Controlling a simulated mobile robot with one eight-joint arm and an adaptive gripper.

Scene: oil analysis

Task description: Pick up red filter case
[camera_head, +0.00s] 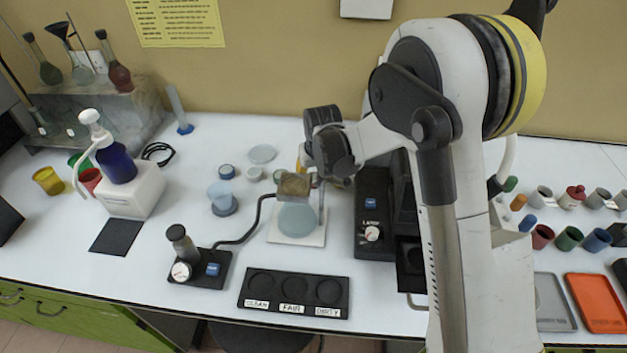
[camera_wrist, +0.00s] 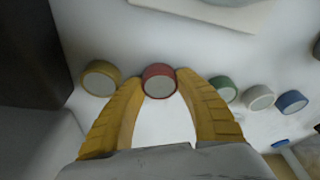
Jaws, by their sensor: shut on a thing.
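The red filter case (camera_wrist: 160,79) is a short round case with a pale disc face, in the upper middle of the wrist view. My gripper (camera_wrist: 154,86) has its two yellow fingers closed against the case's left and right sides. The case appears still in line with its neighbours; I cannot tell whether it is lifted.
A yellow case (camera_wrist: 101,78) sits close left of the fingers. Green (camera_wrist: 222,89), white (camera_wrist: 258,97) and blue (camera_wrist: 292,102) cases stand to the right. In the head view a round flask on a stand (camera_head: 298,219) and a black device (camera_head: 374,215) are near my gripper.

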